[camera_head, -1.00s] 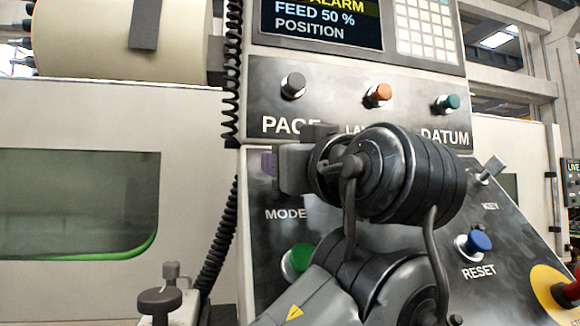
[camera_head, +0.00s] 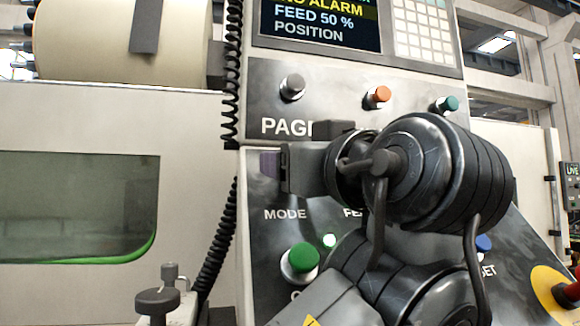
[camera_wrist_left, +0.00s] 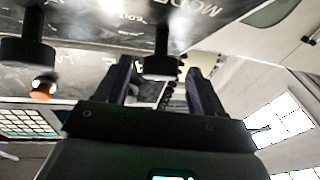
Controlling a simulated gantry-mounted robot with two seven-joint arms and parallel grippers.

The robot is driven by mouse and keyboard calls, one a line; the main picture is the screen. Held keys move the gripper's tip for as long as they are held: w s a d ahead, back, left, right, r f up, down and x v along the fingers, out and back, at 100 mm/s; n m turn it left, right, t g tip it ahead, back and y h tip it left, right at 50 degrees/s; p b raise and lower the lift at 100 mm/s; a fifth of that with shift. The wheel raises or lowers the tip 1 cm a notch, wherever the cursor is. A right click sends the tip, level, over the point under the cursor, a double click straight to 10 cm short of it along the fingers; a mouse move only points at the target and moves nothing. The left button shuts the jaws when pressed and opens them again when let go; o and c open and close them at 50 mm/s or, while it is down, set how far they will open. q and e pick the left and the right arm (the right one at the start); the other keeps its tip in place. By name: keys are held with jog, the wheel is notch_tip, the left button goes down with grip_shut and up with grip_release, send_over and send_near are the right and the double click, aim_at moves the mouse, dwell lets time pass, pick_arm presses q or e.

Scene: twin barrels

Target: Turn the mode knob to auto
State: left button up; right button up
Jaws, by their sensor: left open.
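My left gripper (camera_head: 290,168) is in front of the panel's left side, above the MODE label (camera_head: 285,214). In the head view it hides the mode knob. In the left wrist view the open fingers (camera_wrist_left: 159,72) stand on either side of a black knob (camera_wrist_left: 163,50), with the upside-down MODE lettering (camera_wrist_left: 188,12) just above it. That knob appears between the fingers, nearer the right one in the picture, with a gap on each side. I cannot tell how deep it sits between them or which setting it points to. My right gripper is in neither view.
A second black knob (camera_wrist_left: 28,52) stands to the left in the wrist view. The green button (camera_head: 300,262) is below the MODE label. The PAGE button (camera_head: 292,87), orange button (camera_head: 378,96) and teal button (camera_head: 447,104) are above. A coiled cable (camera_head: 222,225) hangs left of the panel.

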pick_arm(q)
jog(key=b+v, duration=0.1)
jog(key=v, duration=0.6)
jog(key=shift+s+d, duration=0.15)
jog(key=shift+s, duration=0.2)
